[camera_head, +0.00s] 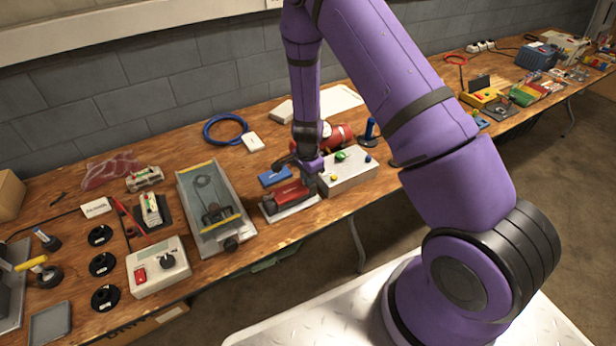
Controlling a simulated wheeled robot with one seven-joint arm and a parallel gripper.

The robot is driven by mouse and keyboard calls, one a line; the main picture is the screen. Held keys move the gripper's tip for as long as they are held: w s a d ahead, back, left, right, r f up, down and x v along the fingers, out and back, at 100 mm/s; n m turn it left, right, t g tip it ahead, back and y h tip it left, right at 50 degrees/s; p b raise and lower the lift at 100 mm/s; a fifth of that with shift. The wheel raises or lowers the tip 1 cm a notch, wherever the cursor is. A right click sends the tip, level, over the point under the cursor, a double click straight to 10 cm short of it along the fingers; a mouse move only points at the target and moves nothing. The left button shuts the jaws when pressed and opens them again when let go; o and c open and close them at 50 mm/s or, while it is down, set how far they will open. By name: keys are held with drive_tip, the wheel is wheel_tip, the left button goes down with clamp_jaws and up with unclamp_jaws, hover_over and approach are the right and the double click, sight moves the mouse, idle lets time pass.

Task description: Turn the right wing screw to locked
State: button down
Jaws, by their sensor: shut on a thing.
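A dark red device (285,196) sits on a pale plate (296,212) near the front edge of the wooden bench. My gripper (308,184) points down at the right end of this device, beside a grey box with coloured knobs. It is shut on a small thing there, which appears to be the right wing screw. The screw itself is hidden by my fingers, and its angle cannot be read. The left end of the device shows dark parts, too small to make out as a wing screw.
The grey box (347,172) with green, yellow and blue knobs stands close on the right. A blue block (275,177) and a red cylinder (340,135) lie behind. A metal tray (212,208) stands to the left. The bench's front edge is close.

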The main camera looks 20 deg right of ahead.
drive_tip(key=shift+m, duration=0.6)
drive_tip(key=c, duration=1.3)
unclamp_jaws()
drive_tip(key=shift+r, duration=0.1)
wheel_tip(320, 180, up, 11)
drive_tip(key=shift+f, duration=0.15)
